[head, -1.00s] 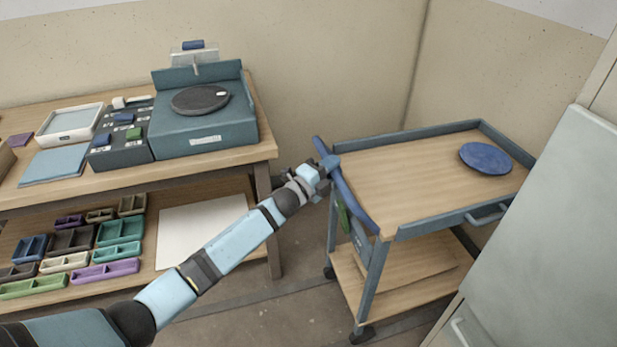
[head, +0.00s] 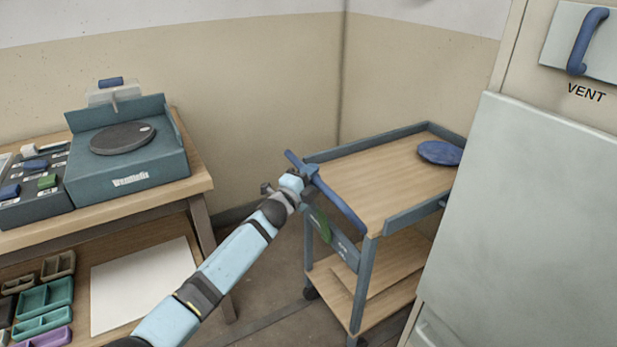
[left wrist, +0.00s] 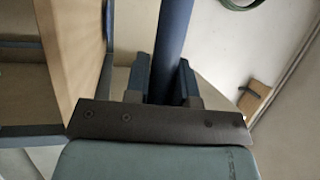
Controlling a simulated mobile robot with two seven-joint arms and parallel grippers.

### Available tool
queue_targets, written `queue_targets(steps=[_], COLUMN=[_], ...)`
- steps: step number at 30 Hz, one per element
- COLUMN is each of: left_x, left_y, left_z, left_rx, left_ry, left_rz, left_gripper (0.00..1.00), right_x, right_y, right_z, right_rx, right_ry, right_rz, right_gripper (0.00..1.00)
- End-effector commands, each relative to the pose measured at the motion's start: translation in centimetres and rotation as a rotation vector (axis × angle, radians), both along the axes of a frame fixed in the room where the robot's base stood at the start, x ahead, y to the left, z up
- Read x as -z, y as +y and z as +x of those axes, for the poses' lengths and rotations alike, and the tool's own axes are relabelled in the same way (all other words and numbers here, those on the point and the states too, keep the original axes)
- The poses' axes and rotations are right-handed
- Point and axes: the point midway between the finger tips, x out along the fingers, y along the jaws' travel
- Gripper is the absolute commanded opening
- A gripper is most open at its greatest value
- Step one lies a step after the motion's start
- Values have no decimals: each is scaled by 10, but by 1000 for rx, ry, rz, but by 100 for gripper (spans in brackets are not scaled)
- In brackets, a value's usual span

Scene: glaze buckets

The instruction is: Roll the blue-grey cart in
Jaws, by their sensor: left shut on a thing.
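The blue-grey cart (head: 372,230) stands in the corner, right of the workbench, with a wooden top and a lower wooden shelf. A blue push handle (head: 340,205) runs along its left end. My left gripper (head: 305,176) is shut on this handle near its far part. In the left wrist view the handle (left wrist: 170,45) passes between the two fingers (left wrist: 163,85). A round blue disc (head: 440,153) lies on the cart's top at the right. My right gripper is in neither view.
The workbench (head: 190,190) at left carries a teal wheel unit (head: 130,170), with several coloured trays below. A pale cabinet (head: 525,220) with a "VENT" handle (head: 587,40) stands close at right, hiding part of the cart. Floor between bench and cart is open.

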Motion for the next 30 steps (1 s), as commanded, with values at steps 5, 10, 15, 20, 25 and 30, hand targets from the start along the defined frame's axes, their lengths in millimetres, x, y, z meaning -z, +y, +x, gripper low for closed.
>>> queue_targets(steps=[5,10,15,20,25,30], left_x=[-4,-3,-2,-1,5,12], left_y=[-1,-1,0,6,24,47], left_z=[1,1,0,-7,-34,-66], left_rx=[0,0,0,-1,0,0], left_ry=[-4,-3,-2,-1,-1,0], left_rz=[-2,-1,-1,0,-1,0], left_gripper=[28,48,48,48,48,48], right_x=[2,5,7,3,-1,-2], right_y=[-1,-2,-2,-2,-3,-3], right_z=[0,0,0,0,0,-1], right_rx=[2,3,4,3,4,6], right_ry=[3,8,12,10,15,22], right_rz=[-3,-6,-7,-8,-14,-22], right_gripper=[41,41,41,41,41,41])
